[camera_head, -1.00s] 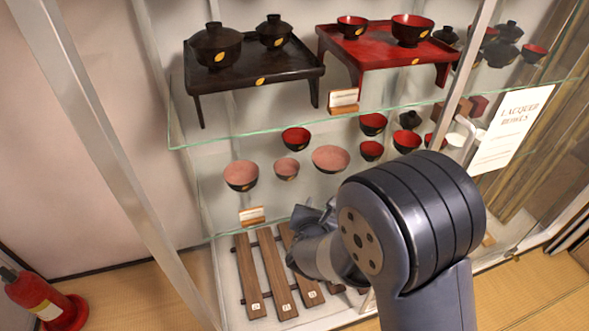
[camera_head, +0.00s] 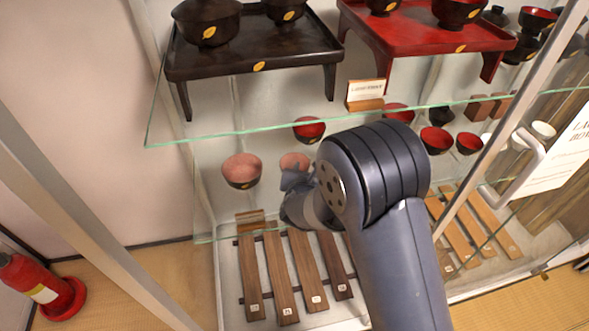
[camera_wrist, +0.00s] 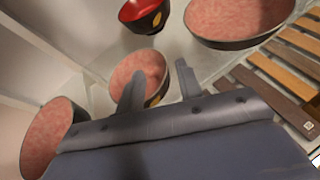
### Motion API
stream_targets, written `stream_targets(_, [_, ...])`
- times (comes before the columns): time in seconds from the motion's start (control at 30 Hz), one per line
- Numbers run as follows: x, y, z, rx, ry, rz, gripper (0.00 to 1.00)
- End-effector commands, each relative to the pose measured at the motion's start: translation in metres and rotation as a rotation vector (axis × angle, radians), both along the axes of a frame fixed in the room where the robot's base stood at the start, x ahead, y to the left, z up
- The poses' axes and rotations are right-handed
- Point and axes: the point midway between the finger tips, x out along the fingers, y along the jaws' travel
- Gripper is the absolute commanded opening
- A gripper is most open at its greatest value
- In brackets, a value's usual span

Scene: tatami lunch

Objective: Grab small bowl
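The small bowl, dark outside and pink inside, stands on the glass shelf in the cabinet. In the head view the small bowl (camera_head: 295,160) shows just above my gripper (camera_head: 297,182), which hides its lower part. In the wrist view the small bowl (camera_wrist: 140,70) is straight ahead of my gripper (camera_wrist: 160,88). The two fingers are spread apart with nothing held between them. The left finger overlaps the bowl's front in the picture and the right finger is just right of it. I cannot tell whether they touch it.
A larger pink-lined bowl (camera_wrist: 48,135) is close on the left and a wide one (camera_wrist: 245,18) on the right. A red-lined bowl (camera_wrist: 145,12) sits behind. The upper glass shelf edge (camera_head: 240,133) and cabinet post (camera_head: 480,140) frame the space. Wooden slats (camera_head: 275,275) lie below.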

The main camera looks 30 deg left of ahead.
Motion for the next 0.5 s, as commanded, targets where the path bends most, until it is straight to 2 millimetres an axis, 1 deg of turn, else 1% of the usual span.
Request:
stream_targets(0.03, [0.009, 0.0, -0.003, 0.0, 0.0, -0.003, 0.35])
stream_targets(0.07, [0.014, 0.001, -0.005, -0.001, 0.0, -0.002, 0.35])
stream_targets(0.2, [0.026, 0.007, -0.01, 0.0, 0.0, -0.001, 0.35])
stream_targets(0.3, [0.03, 0.008, -0.012, 0.0, 0.001, 0.0, 0.35])
stream_targets(0.5, [0.03, 0.009, -0.012, 0.0, 0.001, 0.0, 0.35])
